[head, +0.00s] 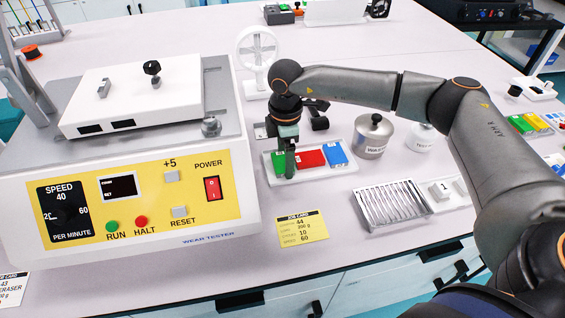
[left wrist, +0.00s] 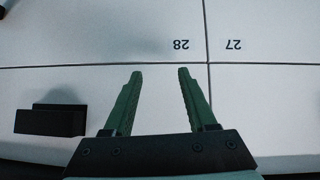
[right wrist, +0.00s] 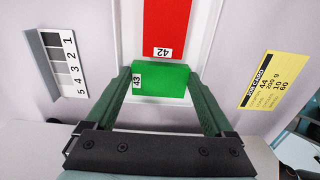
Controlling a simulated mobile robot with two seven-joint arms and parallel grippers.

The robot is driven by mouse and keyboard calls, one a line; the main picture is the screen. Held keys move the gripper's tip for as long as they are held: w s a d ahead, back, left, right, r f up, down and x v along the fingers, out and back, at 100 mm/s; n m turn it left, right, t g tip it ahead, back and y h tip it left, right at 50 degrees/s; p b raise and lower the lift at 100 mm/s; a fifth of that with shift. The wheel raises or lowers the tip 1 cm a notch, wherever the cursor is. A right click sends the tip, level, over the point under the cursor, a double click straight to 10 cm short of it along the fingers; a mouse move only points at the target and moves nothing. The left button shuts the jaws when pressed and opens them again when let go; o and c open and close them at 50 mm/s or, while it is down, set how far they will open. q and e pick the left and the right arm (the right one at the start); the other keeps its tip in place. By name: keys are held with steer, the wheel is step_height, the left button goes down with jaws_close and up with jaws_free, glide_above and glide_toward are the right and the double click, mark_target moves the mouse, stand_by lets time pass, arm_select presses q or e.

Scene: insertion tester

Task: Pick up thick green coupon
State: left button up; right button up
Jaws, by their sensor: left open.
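The thick green coupon (head: 279,161) lies at the left end of a white tray (head: 312,176). In the right wrist view the green coupon (right wrist: 160,82) bears the label 43. My right gripper (head: 289,172) is lowered over it, fingers pointing down. In the right wrist view its fingertips (right wrist: 160,74) stand on either side of the coupon, very close to its edges; I see no clear grip. The coupon shows no lift from the tray. My left gripper (left wrist: 161,72) is open and empty in the left wrist view, over a white surface marked 27 and 28.
A red coupon (head: 310,158) and a blue coupon (head: 335,151) lie beside the green one. The wear tester (head: 130,200) stands left, a metal pot (head: 373,138) and slotted metal tray (head: 385,206) right. A yellow job card (head: 302,229) lies in front.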

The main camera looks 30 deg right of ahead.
steer(key=c, duration=0.6)
steer(key=shift+o, duration=0.2)
